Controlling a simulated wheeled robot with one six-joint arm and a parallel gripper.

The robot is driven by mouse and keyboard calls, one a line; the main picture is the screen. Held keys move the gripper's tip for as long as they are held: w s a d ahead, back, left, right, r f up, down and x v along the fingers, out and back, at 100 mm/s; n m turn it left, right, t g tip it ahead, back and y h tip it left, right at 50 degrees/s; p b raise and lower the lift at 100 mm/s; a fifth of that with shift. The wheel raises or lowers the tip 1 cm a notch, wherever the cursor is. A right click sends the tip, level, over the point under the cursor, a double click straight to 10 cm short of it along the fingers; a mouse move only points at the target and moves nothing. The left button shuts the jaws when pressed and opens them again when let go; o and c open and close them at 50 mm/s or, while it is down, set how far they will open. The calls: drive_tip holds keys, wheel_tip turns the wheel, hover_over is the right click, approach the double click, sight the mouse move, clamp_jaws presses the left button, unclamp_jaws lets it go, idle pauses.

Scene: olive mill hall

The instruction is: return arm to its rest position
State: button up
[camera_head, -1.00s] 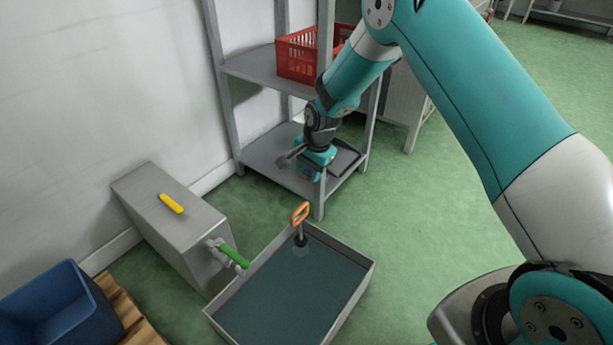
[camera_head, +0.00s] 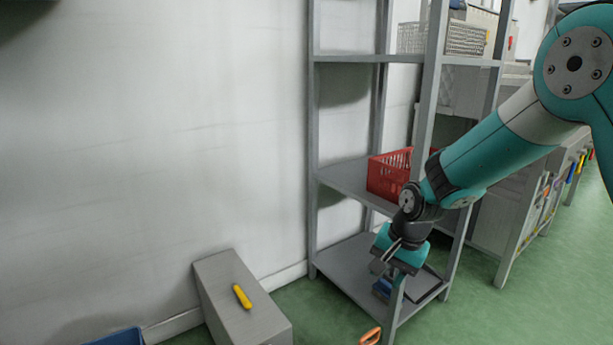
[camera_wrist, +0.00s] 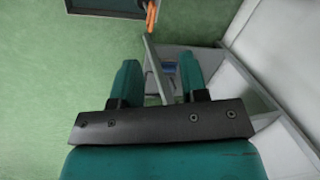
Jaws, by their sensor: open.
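My gripper (camera_head: 388,262) hangs at the end of my teal and white arm, in front of the grey shelf rack (camera_head: 352,272) in the head view. In the wrist view its two teal fingers (camera_wrist: 160,82) stand apart with nothing held between them. A rack post shows beyond the gap, and a small blue thing (camera_wrist: 169,68) shows behind it, apparently on the lower shelf. I cannot tell how far the fingers are from the post.
A red crate (camera_head: 389,174) stands on the middle shelf. A grey box (camera_head: 226,290) with a yellow-handled thing (camera_head: 242,296) on top stands by the wall. An orange handle (camera_head: 370,336) shows at the bottom edge. Green floor (camera_head: 520,305) is free at right.

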drive_tip(key=s+a+r+n+g+y, duration=0.1)
drive_tip(key=s+a+r+n, duration=0.1)
drive_tip(key=s+r+n, duration=0.9)
drive_tip(key=s+a+r+n+g+y, duration=0.15)
drive_tip(key=s+r, duration=0.25)
drive_tip(key=s, duration=1.3)
wheel_tip(320, 180, up, 38)
drive_tip(key=n+p, duration=0.1)
drive_tip(key=p, duration=3.6)
drive_tip(key=shift+s+d+f+t+h, duration=0.2)
drive_tip(key=shift+s+t+h, duration=0.15)
drive_tip(key=shift+t, duration=0.1)
